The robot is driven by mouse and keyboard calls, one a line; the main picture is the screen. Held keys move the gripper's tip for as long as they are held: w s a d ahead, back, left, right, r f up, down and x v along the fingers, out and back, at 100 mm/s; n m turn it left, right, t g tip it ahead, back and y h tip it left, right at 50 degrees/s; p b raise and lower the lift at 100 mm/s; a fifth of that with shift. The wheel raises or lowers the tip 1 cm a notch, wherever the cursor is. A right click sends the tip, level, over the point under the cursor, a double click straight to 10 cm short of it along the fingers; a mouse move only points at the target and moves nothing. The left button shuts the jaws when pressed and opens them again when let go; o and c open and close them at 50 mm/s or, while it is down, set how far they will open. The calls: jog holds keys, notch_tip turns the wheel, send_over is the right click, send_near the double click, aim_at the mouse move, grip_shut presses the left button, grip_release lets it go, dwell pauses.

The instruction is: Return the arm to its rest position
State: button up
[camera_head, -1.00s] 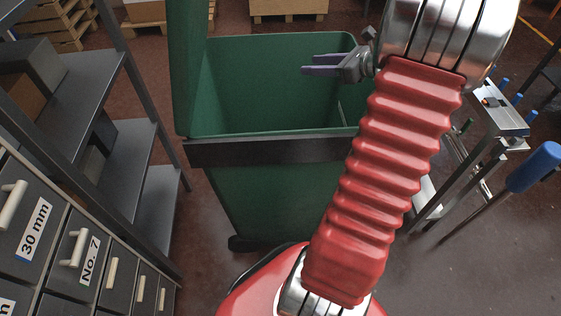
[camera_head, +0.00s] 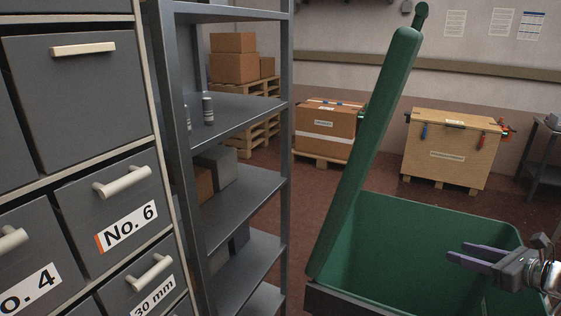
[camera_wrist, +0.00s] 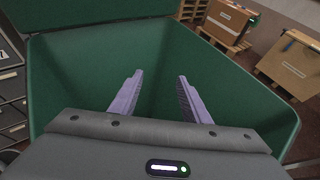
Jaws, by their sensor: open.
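My gripper (camera_head: 470,258) shows at the lower right of the head view, over the opening of a green bin (camera_head: 435,225). Its two purple fingers are apart with nothing between them. In the wrist view my gripper (camera_wrist: 157,92) points down into the green bin (camera_wrist: 85,65), and the fingers are spread and empty. The bin's inside looks empty where I can see it; part of its floor is hidden by my gripper. The bin's green lid (camera_head: 370,150) stands up, open, on its left side in the head view. Most of my arm is out of view.
A grey drawer cabinet (camera_head: 85,160) and a metal shelf unit (camera_head: 245,200) stand close on the left. Cardboard boxes (camera_head: 325,128) and a wooden crate (camera_head: 450,150) sit on pallets behind the bin. Some red floor (camera_head: 385,205) is free between them.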

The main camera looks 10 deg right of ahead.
jog(key=s+a+r+n+g+y, duration=0.1)
jog(key=a+n+g, duration=0.35)
jog(key=a, duration=0.75)
jog(key=a+r+n+g, duration=0.2)
jog(key=a+n, duration=0.6)
jog(key=a, duration=0.4)
jog(key=s+a+n+h, duration=0.5)
jog(key=s+a+n, duration=0.9)
jog(key=n, duration=0.5)
jog(key=shift+s+r+n+g, duration=0.35)
jog(key=shift+s+r, duration=0.1)
jog(key=shift+s, duration=0.05)
jog(key=shift+a, duration=0.1)
jog(key=shift+c, duration=0.4)
